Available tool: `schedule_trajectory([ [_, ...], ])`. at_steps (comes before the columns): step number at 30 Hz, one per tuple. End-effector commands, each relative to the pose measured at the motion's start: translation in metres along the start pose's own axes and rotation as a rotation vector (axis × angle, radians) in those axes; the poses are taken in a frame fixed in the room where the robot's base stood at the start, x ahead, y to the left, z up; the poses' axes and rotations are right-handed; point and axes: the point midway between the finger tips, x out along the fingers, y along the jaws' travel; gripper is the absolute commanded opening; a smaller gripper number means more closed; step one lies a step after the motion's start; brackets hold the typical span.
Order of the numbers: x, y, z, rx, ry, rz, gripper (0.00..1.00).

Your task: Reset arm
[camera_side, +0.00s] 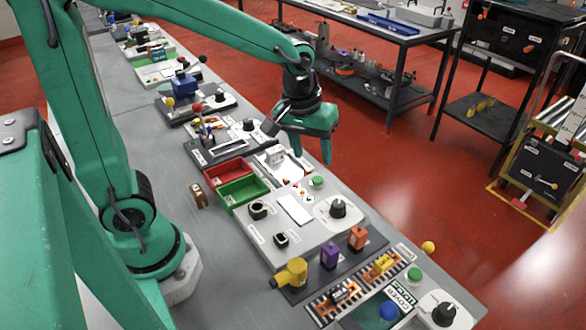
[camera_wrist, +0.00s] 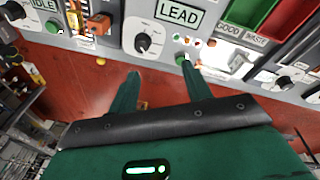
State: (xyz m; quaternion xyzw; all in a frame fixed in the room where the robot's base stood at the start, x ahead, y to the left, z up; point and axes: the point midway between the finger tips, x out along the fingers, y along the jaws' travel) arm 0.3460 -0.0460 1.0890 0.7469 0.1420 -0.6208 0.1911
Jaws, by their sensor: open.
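My gripper (camera_side: 308,148) is a green two-finger hand at the end of my green arm. In the side view it hangs in the air at the far edge of the long grey bench (camera_side: 225,285), with its fingers pointing down. In the wrist view its two fingers (camera_wrist: 162,88) stand apart with nothing between them. My gripper touches nothing that I can see.
Red and green bins (camera_side: 243,190) sit on the bench beside a grey panel with a black knob (camera_side: 338,208). Purple (camera_side: 329,255) and orange (camera_side: 357,238) blocks and a yellow part (camera_side: 291,273) stand nearer. Red floor (camera_side: 400,180) lies open beyond the bench. A black cart (camera_side: 505,45) stands at right.

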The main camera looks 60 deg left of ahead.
Motion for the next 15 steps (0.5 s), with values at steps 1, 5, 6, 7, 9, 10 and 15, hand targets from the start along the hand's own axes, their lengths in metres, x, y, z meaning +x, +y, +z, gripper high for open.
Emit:
schedule_trajectory([
  [1, -0.01, -0.005, 0.003, 0.022, 0.018, 0.01, 0.49],
  [5, -0.029, -0.018, 0.011, 0.09, 0.057, 0.028, 0.49],
  [6, -0.034, -0.022, 0.013, 0.111, 0.07, 0.033, 0.49],
  [7, -0.038, -0.025, 0.015, 0.127, 0.08, 0.037, 0.49],
  [9, -0.047, -0.032, 0.021, 0.164, 0.102, 0.043, 0.49],
  [10, -0.051, -0.035, 0.023, 0.179, 0.111, 0.045, 0.49],
  [15, -0.068, -0.052, 0.038, 0.27, 0.168, 0.055, 0.49],
])
